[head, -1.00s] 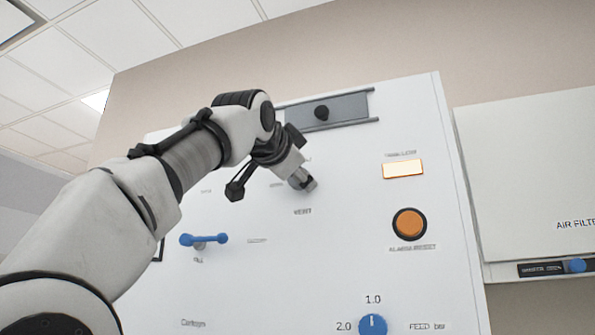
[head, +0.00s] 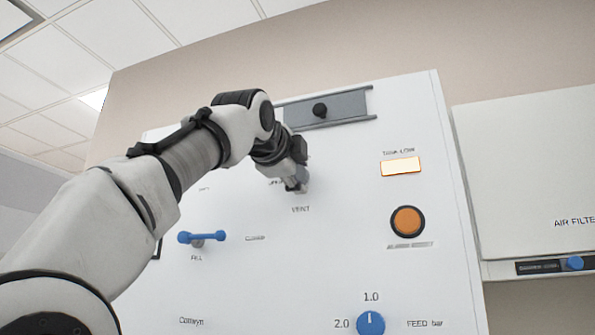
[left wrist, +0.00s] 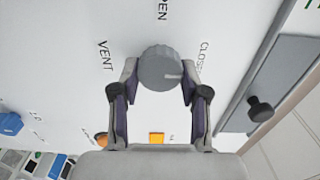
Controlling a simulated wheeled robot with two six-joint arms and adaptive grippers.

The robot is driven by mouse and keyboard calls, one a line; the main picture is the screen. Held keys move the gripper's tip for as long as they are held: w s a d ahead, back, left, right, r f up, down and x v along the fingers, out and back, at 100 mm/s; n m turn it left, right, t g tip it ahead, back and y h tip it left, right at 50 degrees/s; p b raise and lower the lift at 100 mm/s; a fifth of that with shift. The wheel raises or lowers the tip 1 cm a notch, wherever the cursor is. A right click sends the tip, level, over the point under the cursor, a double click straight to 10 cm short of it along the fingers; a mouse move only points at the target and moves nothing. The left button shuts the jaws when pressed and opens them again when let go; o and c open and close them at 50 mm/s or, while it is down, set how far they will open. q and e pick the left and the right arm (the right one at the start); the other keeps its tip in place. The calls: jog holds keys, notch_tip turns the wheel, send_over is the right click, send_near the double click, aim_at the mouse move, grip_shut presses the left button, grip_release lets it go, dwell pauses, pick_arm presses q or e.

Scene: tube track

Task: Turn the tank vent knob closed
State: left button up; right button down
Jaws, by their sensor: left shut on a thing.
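The tank vent knob (left wrist: 158,66) is a round grey knob on the white panel, beside the word VENT in the left wrist view. Its light pointer line lies toward the right, on the side of the CLOSED label (left wrist: 204,57); the OPEN label (left wrist: 162,10) is above it. My left gripper (left wrist: 160,78) has one finger on each side of the knob and is shut on it. In the head view my left gripper (head: 298,185) is at the panel just above the VENT label (head: 301,210) and mostly hides the knob. My right gripper is not in view.
A blue fill handle (head: 202,237) sits left and below. An orange button (head: 408,221) and a lit lamp (head: 402,167) are to the right. A grey rail with a black knob (head: 320,110) is above, and a blue feed dial (head: 370,324) is below.

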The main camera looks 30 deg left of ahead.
pick_arm(q)
jog(key=shift+s+a+r, duration=0.1)
jog(key=shift+r, duration=0.15)
jog(key=o, duration=1.1)
jog(key=shift+w, duration=0.2)
jog(key=shift+o, duration=0.2)
jog(key=shift+w+a+f, duration=0.15)
jog(key=shift+a+f, duration=0.05)
jog(key=shift+d, duration=0.15)
